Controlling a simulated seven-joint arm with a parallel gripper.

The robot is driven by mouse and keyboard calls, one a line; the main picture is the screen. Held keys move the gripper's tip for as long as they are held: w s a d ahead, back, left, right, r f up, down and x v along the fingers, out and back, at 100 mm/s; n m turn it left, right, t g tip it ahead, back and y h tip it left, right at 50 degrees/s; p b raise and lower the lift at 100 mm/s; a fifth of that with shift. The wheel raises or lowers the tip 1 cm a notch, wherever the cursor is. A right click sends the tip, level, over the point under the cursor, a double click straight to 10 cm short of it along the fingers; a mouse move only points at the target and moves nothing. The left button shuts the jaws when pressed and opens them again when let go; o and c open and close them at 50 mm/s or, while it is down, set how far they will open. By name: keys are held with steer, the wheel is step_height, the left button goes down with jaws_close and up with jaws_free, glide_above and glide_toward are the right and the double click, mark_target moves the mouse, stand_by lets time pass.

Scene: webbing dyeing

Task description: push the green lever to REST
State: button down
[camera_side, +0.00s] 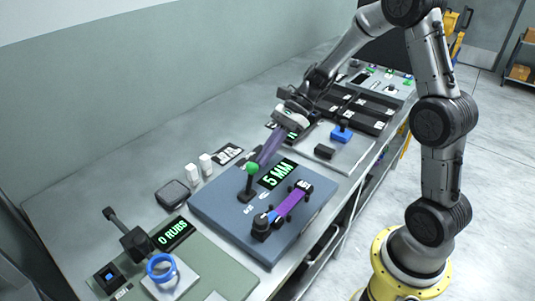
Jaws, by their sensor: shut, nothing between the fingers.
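The green lever (253,169) stands on the slate-blue panel (220,214), left of a display. It has a round green knob on a dark stem and looks close to upright. Small labels lie near its base, but they are too small to read with certainty. My gripper (260,160) reaches down from the upper right, its long, purplish end shut and empty. Its tip is right beside the knob, at its upper right. I cannot tell whether it touches the knob.
The display (277,174) reads "5 MM". A purple strip (291,203) lies on dark fixtures in front of it. A blue ring (161,267) and "0 RUBS" display (174,234) are at front left.

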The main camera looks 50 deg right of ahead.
steer(key=a+h, duration=0.1)
steer(key=a+r+h, duration=0.1)
steer(key=a+h, duration=0.1)
steer(key=shift+a+r, duration=0.2)
steer(key=shift+r, duration=0.1)
steer(key=shift+a+r, duration=0.2)
steer(key=shift+a, duration=1.7)
step_height(320, 180, up, 11)
glide_above(252, 166)
steer(key=s+d, duration=0.2)
steer(key=d, duration=0.1)
steer(key=shift+s+a+r, duration=0.1)
steer(key=shift+s+r, duration=0.05)
steer(key=shift+r, duration=0.35)
